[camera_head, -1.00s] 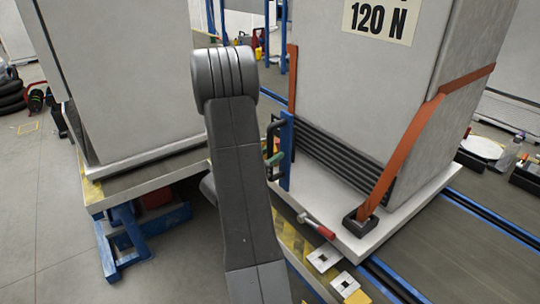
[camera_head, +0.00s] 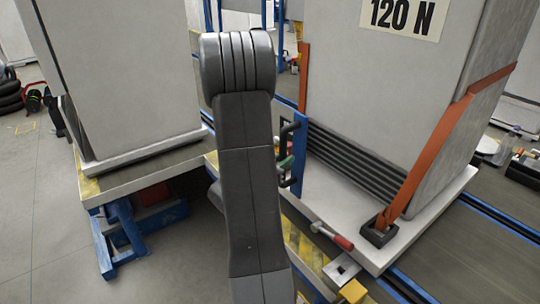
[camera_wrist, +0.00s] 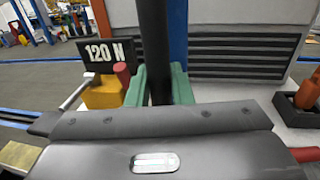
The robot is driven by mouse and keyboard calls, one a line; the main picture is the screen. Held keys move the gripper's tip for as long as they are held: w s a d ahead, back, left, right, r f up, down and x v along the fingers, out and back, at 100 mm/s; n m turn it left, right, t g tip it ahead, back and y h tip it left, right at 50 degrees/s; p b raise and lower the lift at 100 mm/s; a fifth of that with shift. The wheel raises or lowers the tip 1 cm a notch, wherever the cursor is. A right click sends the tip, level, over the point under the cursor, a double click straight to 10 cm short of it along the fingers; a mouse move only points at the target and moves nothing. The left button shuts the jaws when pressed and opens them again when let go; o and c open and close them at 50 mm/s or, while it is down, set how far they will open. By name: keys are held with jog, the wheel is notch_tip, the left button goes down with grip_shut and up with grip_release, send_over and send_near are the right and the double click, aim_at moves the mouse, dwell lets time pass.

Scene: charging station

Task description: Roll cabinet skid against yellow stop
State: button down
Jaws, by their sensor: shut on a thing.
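The cabinet (camera_head: 375,80), a tall grey block, stands upright on its pale skid (camera_head: 445,205), held by orange straps. A blue post on the skid carries a black upright handle (camera_head: 300,150). The handle also shows as a black bar in the wrist view (camera_wrist: 151,35). My gripper (camera_wrist: 158,85) has green fingers on both sides of this bar and is shut on it. In the head view my arm hides most of the gripper. A yellow block (camera_head: 353,291), probably the stop, is at the bottom edge near the skid's front corner; contact cannot be told.
A red-handled lever (camera_head: 333,236) lies at the skid's near edge. Blue-edged rails (camera_head: 490,209) run beside and below the skid. At left, another grey cabinet (camera_head: 130,75) stands on a platform with blue legs (camera_head: 128,235).

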jog(key=shift+s+d+f+b, duration=0.2)
jog(key=shift+s+d+b, duration=0.1)
jog(key=shift+s+d, duration=0.2)
jog(key=c, duration=1.6)
grip_release()
jog(key=shift+s, duration=0.1)
jog(key=shift+o, duration=1.4)
jog(key=shift+s+d+r, duration=0.15)
jog(key=shift+s+d, duration=0.05)
jog(key=shift+a, duration=0.1)
jog(key=v, duration=1.3)
jog(key=shift+s+a+p, duration=0.2)
jog(key=shift+s+p, duration=0.15)
jog(key=shift+p, duration=0.05)
